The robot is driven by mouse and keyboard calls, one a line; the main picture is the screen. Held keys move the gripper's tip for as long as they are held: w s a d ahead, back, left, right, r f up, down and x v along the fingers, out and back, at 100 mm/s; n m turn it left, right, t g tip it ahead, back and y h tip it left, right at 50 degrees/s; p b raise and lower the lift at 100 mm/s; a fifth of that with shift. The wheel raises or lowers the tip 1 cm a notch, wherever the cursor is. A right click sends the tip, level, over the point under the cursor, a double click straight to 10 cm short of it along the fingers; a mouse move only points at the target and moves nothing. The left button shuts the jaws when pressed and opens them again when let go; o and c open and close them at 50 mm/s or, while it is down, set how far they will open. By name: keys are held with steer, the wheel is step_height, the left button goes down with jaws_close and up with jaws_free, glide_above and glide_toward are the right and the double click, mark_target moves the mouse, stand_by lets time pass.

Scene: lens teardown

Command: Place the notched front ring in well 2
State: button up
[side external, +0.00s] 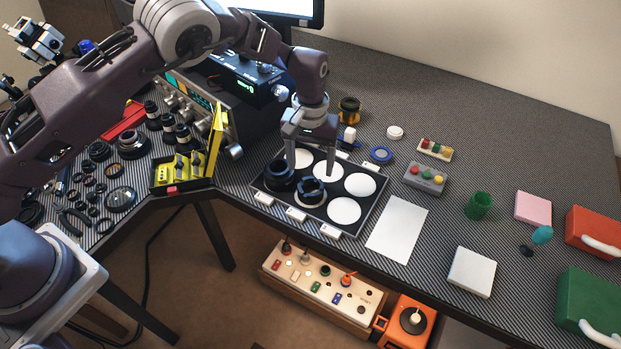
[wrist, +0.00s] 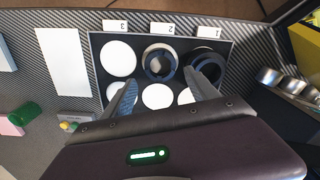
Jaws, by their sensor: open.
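The tray (side external: 377,207) is dark, with white round wells and numbered labels along its front edge. A dark ring with a bluish sheen (side external: 311,192) lies in the front well labelled 2, with white showing through its middle. It also shows in the wrist view (wrist: 160,62). I take it as the notched front ring, but no notch is clear. A thicker black ring-shaped part (side external: 279,176) sits in well 1, left of it. My gripper (side external: 311,170) is open and empty above the tray. In the wrist view its fingers (wrist: 160,80) are spread behind the ring, apart from it.
Well 3 (side external: 344,210) and the visible back wells are empty. A yellow stand (side external: 213,145) is left of the tray, near many loose lens parts. A white sheet (side external: 397,229) lies to the right.

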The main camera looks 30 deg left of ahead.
step_height(320, 180, up, 4)
steer(key=shift+r, duration=0.25)
steer(key=s+a+r+t+h, duration=0.15)
steer(key=s+r, duration=0.25)
steer(key=r, duration=0.4)
steer(key=s+a+r, duration=0.3)
steer(key=s+r, duration=0.1)
steer(key=r, duration=0.3)
steer(key=s+a+r+t, duration=0.1)
steer(key=s+a+r, duration=0.2)
steer(key=r, duration=0.5)
steer(key=s+a+m+t, duration=0.1)
steer(key=s+a, duration=0.1)
steer(key=s, duration=0.9)
steer(key=s+a+r+m+t+y, duration=0.1)
steer(key=s+a+m+t, duration=0.1)
steer(key=s, duration=1)
steer(key=shift+s+a+r, duration=0.25)
steer(key=shift+a, duration=0.35)
steer(key=shift+y, duration=0.25)
